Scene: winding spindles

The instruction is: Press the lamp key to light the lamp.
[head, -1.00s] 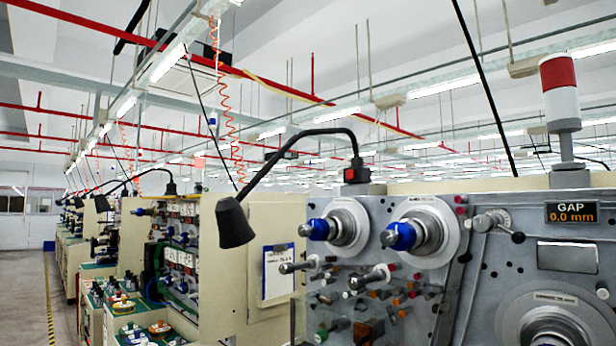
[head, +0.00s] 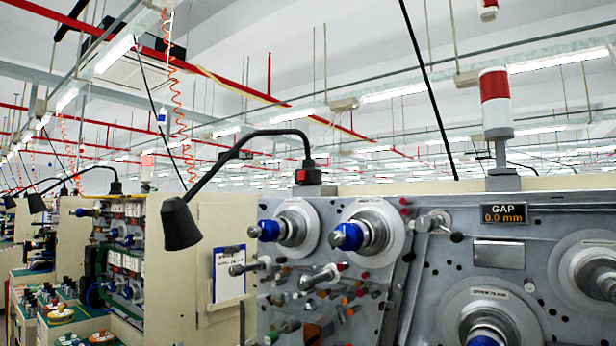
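A black gooseneck lamp (head: 181,224) arches over the left end of the nearest machine (head: 420,275) in the head view. Its shade hangs down at the left and no glow shows from it. The lamp's arm rises from a small black base with a red key (head: 308,176) on top of the machine. Neither of my grippers is in view, so I cannot see whether they are open or shut.
The machine front carries several spindles with blue tips (head: 346,237), protruding rods and a GAP display (head: 502,215) reading 0.0 mm. A red and white signal tower (head: 496,105) stands on top. A clipboard (head: 229,273) hangs left. More machines recede behind.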

